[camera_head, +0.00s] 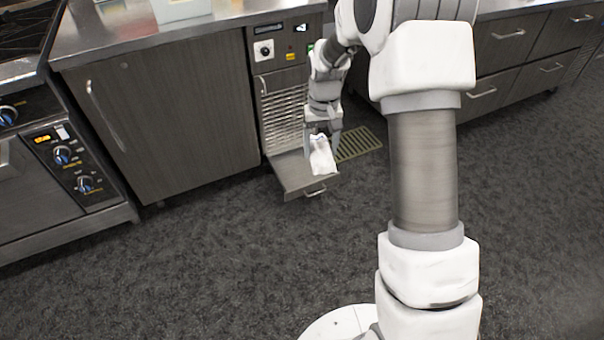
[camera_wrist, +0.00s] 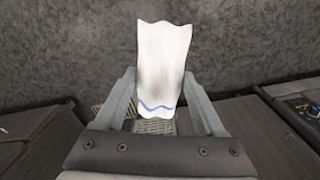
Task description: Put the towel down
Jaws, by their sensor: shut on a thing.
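A white towel (camera_head: 322,155) hangs from my gripper (camera_head: 322,135) in the head view, low in front of the cabinets. In the wrist view the towel (camera_wrist: 163,65) is white with a wavy blue stripe near its lower end. My gripper (camera_wrist: 160,90) has one finger on each side of the towel and is shut on it. The towel is over or in front of an open drawer (camera_head: 292,181) low in the cabinet unit. Whether it touches the drawer cannot be told.
A closed cabinet door (camera_head: 170,110) is left of the drawer, with an oven (camera_head: 50,170) farther left. A yellow-green floor grate (camera_head: 358,143) lies right of the drawer. A metal counter (camera_head: 180,35) runs above. The dark carpet (camera_head: 200,260) in front is clear.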

